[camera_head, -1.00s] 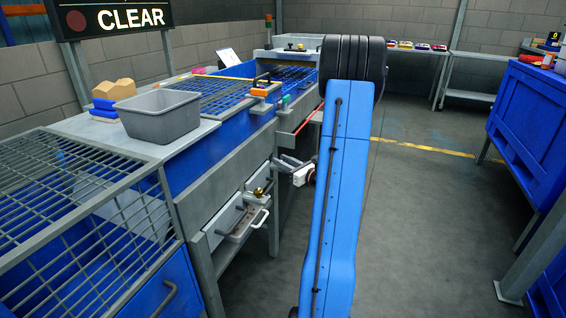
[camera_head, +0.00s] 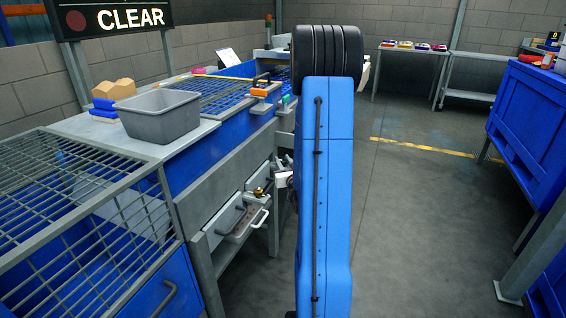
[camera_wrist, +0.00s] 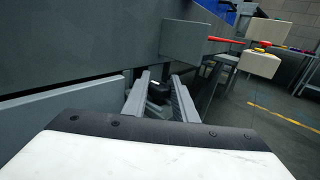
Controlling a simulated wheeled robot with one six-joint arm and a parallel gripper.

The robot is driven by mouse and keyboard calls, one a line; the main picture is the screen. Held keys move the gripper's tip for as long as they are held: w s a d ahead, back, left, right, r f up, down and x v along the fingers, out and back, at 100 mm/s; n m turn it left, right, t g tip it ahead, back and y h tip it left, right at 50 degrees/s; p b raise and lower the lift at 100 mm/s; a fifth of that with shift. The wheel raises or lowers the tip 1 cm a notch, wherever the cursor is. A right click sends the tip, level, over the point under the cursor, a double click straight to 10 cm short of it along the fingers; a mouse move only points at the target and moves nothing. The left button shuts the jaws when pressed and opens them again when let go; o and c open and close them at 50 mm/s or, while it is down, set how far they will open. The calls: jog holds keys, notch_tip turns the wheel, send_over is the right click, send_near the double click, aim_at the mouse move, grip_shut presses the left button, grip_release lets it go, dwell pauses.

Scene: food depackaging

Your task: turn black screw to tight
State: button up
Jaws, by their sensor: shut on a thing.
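In the wrist view the black screw (camera_wrist: 158,91) is a small dark knob at the front face of the grey machine frame. My gripper (camera_wrist: 160,86) has its two grey fingers either side of the screw and is shut on it. Most of the screw is hidden between the fingers, so how tight it is cannot be told. In the head view my blue arm hides the screw and most of my gripper; only a light part of the gripper (camera_head: 281,180) shows beside the machine.
A grey bin (camera_head: 160,116) stands on the machine.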

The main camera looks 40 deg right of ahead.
dwell(0.4)
jog(key=o, duration=1)
jog(key=shift+o, duration=0.2)
